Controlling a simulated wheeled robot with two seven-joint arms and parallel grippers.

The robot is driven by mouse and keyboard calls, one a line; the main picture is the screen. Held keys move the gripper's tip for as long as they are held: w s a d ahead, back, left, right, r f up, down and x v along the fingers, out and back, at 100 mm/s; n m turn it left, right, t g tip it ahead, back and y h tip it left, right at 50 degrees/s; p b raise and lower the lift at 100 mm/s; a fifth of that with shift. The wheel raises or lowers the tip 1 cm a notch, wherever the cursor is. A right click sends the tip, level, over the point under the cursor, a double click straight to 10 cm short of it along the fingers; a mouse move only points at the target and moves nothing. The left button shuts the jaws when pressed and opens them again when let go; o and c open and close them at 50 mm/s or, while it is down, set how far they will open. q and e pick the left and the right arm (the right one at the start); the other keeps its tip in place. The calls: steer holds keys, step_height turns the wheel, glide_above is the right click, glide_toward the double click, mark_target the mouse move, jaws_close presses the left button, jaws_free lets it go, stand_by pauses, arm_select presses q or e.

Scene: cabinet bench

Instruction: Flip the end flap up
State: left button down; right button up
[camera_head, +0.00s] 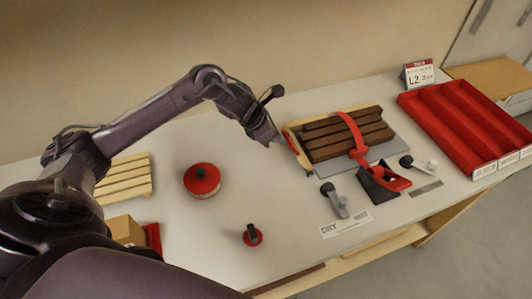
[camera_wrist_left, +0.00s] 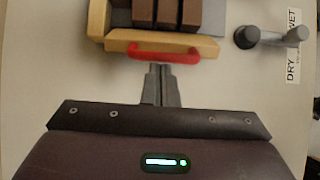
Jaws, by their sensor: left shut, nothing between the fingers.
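The end flap (camera_wrist_left: 120,40) is a pale wooden piece at the near end of the holder with brown bars, in the left wrist view. A red handle (camera_wrist_left: 163,52) runs along its edge. In the head view the flap (camera_head: 297,153) is at the holder's left end, partly hard to make out; I cannot tell its exact tilt. My left gripper (camera_head: 278,141) is shut and empty, just left of the flap. In the left wrist view its fingertips (camera_wrist_left: 158,68) point at the red handle, very close; contact cannot be told. My right gripper is not in view.
Brown bars (camera_head: 335,134) lie under a red strap (camera_head: 352,135). A black-and-red tool (camera_head: 380,182) and a grey-handled tool (camera_head: 336,200) lie in front. A red tray (camera_head: 460,120) is at right. A red-topped round container (camera_head: 202,180) and wooden slats (camera_head: 125,177) are at left.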

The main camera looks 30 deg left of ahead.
mark_target(298, 145)
arm_select(q)
steer(key=w+d+b, duration=0.1)
steer(key=w+d+r+b, duration=0.1)
steer(key=shift+w+d+r+b, duration=0.2)
steer(key=shift+w+b, duration=0.1)
steer(key=shift+b, duration=0.1)
steer(key=shift+w+d+r+b, duration=0.15)
steer(key=shift+w+d+b, duration=0.35)
steer(key=shift+w+b, duration=0.1)
steer(key=shift+w+d+r+b, duration=0.15)
steer(key=shift+w+d+b, duration=0.35)
steer(key=shift+w, duration=0.05)
steer(key=shift+w+d+r, duration=0.1)
steer(key=shift+w+d, duration=0.3)
steer(key=shift+w, duration=0.05)
steer(key=shift+s+a, duration=0.1)
steer(key=shift+s, duration=0.05)
